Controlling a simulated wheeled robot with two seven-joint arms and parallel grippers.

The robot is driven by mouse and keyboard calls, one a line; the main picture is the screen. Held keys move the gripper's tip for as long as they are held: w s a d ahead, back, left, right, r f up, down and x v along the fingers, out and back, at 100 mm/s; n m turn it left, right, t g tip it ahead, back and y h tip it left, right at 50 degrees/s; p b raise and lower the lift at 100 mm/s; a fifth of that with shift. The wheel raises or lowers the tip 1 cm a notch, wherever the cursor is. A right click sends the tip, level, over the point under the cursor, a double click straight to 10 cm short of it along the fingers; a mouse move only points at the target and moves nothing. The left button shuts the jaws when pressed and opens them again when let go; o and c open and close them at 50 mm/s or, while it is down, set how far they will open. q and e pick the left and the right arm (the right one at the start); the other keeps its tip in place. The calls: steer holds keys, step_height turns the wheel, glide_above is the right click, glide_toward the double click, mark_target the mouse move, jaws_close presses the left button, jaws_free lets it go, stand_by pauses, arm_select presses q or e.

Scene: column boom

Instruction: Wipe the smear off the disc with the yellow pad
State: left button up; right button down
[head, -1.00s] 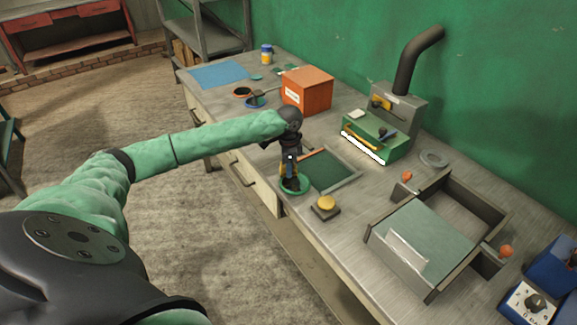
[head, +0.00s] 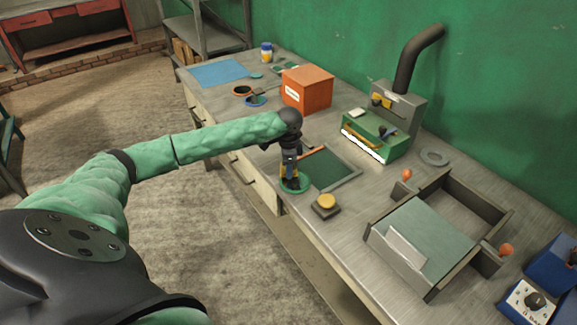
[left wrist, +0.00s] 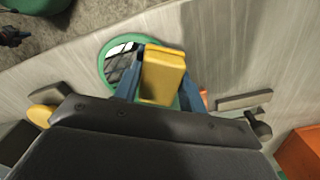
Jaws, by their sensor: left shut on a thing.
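My left gripper (head: 291,184) points down over the green-rimmed disc (head: 304,188) near the front edge of the bench. It is shut on the yellow pad, and the pad (left wrist: 163,75) shows between its blue fingers in the left wrist view. The disc (left wrist: 105,52) lies behind the pad there, with its face partly showing and reflecting dark and pale shapes. The pad and gripper hide much of the disc. I cannot make out the smear, nor whether the pad touches the face. My right gripper is not in view.
A yellow button on a dark base (head: 326,205) stands just right of the disc. A sunken green tray (head: 330,168) lies behind it.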

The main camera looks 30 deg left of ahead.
mark_target(300, 187)
arm_select(q)
steer(key=shift+f, duration=0.4)
steer(key=shift+s+d+r+p, duration=0.15)
steer(key=shift+s+d+p, duration=0.05)
steer(key=shift+d+p, duration=0.3)
steer(key=shift+s+d+r+p, duration=0.1)
steer(key=shift+s+d+p, duration=0.05)
steer(key=shift+d+p, duration=0.3)
steer(key=shift+s+d+f+p, duration=0.1)
steer(key=shift+s+d+p, duration=0.25)
steer(key=shift+d+p, duration=0.35)
steer(key=shift+s+d+p, duration=0.35)
steer(key=shift+d+p, duration=0.4)
steer(key=shift+d, duration=0.15)
steer(key=shift+s+d+f+p, duration=0.1)
steer(key=shift+s+d+p, duration=0.2)
steer(key=shift+d+p, duration=0.35)
steer(key=shift+d, duration=0.15)
steer(key=shift+f+p, duration=0.2)
steer(key=shift+p, duration=0.1)
